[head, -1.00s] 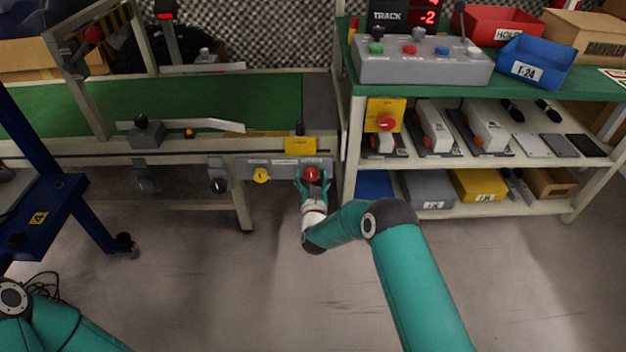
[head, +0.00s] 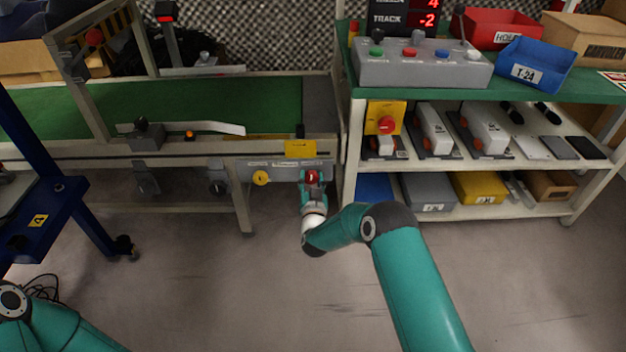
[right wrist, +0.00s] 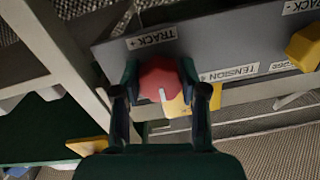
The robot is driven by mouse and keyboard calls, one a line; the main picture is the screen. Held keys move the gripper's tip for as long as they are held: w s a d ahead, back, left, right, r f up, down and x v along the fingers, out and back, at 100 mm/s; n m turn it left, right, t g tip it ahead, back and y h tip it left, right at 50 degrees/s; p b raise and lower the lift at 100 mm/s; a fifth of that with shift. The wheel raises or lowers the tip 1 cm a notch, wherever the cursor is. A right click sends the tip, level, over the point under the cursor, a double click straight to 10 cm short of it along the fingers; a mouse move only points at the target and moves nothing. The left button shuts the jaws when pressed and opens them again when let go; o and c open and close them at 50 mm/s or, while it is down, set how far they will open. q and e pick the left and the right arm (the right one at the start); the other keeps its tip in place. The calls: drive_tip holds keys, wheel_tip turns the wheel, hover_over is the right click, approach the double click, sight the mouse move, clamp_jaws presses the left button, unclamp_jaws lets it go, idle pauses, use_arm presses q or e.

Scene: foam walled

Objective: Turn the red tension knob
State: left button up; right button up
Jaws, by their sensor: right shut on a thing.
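The red tension knob (head: 312,176) sits on the grey panel (head: 285,170) under the right end of the conveyor. It also shows in the right wrist view (right wrist: 160,80), with a white mark on its face pointing roughly down in the picture. My right gripper (head: 312,184) is shut on the red knob, one finger on each side, as the right wrist view (right wrist: 161,92) shows. A "TENSION" label (right wrist: 230,73) is printed on the panel. A yellow knob (head: 261,178) is to the left on the same panel. My left gripper is out of view.
A yellow plate (head: 300,148) is just above the panel. The white shelf rack (head: 352,150) stands close to the right of my gripper, with a red button on a yellow box (head: 386,118). A blue frame (head: 75,200) is at left. The floor in front is clear.

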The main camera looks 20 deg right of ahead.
drive_tip(key=m, duration=0.4)
drive_tip(key=shift+d, duration=0.1)
drive_tip(key=shift+d+m, duration=0.1)
drive_tip(key=shift+m, duration=2.1)
drive_tip(key=shift+h, duration=0.3)
drive_tip(key=o, duration=1.1)
drive_tip(key=shift+f, duration=0.1)
drive_tip(key=shift+o, duration=0.2)
drive_tip(key=shift+s+a, duration=0.1)
drive_tip(key=shift+a, duration=0.1)
